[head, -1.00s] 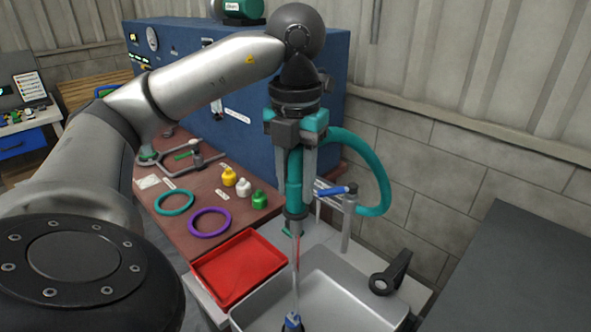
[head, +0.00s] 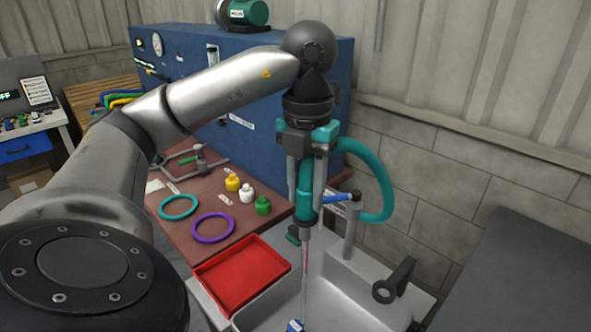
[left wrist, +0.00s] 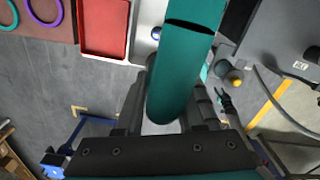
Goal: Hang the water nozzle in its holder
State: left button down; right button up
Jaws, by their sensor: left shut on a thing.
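The teal water nozzle (head: 305,182) hangs upright above the sink, its grey collar and tip pointing down. Its teal hose (head: 378,185) loops out to the right. My left gripper (head: 305,190) is shut on the nozzle, one finger on each side. In the left wrist view the thick teal body (left wrist: 185,75) lies between the fingers (left wrist: 165,115). A black bracket with a round opening (head: 393,282), which looks like the holder, stands on the sink's right rim, apart from the nozzle. My right gripper is not in view.
The grey sink (head: 345,305) lies below the nozzle. A tap with a blue lever (head: 340,196) stands close behind and right of it. A red tray (head: 242,278) is left of the sink. Rings and small bottles lie on the brown bench (head: 185,225). A dark surface (head: 515,260) is at right.

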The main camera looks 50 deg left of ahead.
pick_arm(q)
jog(key=w+d+f, duration=0.2)
jog(key=w, duration=0.1)
jog(key=shift+d+f, duration=0.3)
jog(key=shift+f, duration=0.05)
jog(key=shift+d, duration=0.1)
jog(key=shift+w+d+f, duration=1.6)
jog(key=shift+w+f, duration=0.1)
jog(key=shift+w, duration=0.05)
jog(key=w+d+f+b, duration=0.1)
jog(key=w+d+f, duration=0.2)
jog(key=shift+w+d+f, duration=0.15)
jog(key=shift+w+f, duration=0.1)
jog(key=shift+w, duration=0.05)
